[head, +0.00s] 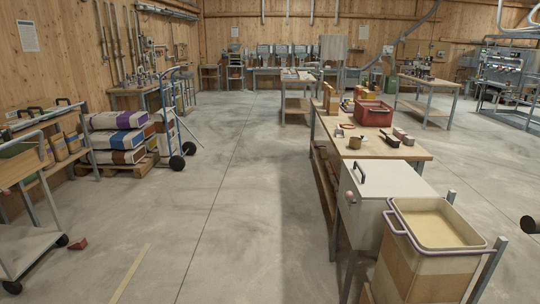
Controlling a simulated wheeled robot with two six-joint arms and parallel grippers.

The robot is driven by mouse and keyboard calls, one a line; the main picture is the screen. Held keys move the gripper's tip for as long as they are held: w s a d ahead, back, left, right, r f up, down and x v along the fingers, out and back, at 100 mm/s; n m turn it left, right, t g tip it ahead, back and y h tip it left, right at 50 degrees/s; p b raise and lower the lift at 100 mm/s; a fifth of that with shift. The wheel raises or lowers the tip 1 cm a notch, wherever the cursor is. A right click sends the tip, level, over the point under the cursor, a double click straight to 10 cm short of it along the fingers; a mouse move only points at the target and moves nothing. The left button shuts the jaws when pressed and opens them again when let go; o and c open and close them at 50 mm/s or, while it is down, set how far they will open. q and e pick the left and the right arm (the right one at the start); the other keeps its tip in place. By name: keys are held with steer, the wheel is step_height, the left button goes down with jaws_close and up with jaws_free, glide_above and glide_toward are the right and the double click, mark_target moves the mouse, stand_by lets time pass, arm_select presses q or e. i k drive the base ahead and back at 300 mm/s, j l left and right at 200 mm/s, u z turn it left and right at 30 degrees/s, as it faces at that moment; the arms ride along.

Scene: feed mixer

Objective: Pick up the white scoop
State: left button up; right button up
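I cannot clearly make out a white scoop. A small pale object (338,132) lies on the wooden workbench (405,153), near its left edge, and is too small to tell what it is. Neither of my grippers shows in the head view.
The workbench also holds a red crate (373,114), a brown cup (355,142) and a dark tool (389,140). A grey lidded box (383,190) and a bin of pale feed (435,228) stand at its near end. Stacked sacks (115,142) and carts stand left. The middle floor is clear.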

mark_target(339, 133)
steer(key=i+u, duration=0.1)
steer(key=i, duration=3.25)
steer(key=i+z, duration=0.2)
steer(key=i, duration=0.2)
steer(key=i+j+z, duration=0.2)
steer(key=i, duration=0.25)
steer(key=i+j+z, duration=0.2)
steer(key=i, duration=0.2)
steer(key=i+j+z, duration=0.2)
steer(key=i, duration=0.2)
steer(key=l, duration=0.1)
